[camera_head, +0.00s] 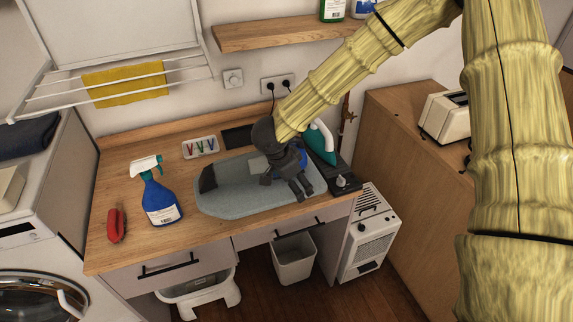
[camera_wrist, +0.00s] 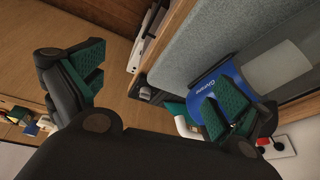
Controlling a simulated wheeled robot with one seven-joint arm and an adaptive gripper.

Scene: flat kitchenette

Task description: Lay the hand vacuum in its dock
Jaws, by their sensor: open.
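The hand vacuum (camera_wrist: 226,82), with a blue body and a grey see-through front, lies on the grey pad in the wrist view. In the head view only a bit of its blue body (camera_head: 303,157) shows behind my gripper. My gripper (camera_head: 287,186) is over the pad, its fingers spread. In the wrist view, my gripper (camera_wrist: 160,92) has one finger overlapping the vacuum's blue part and the other well away to the left; I cannot tell whether it touches. A long black base (camera_head: 345,180) at the counter's right end may be the dock; my gripper partly hides this area.
The grey pad (camera_head: 225,205) lies on the wooden counter (camera_head: 130,225). A teal iron (camera_head: 321,142) stands close behind my gripper. A blue spray bottle (camera_head: 160,202), a red tool (camera_head: 116,225) and a small white tray (camera_head: 200,157) are to the left.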

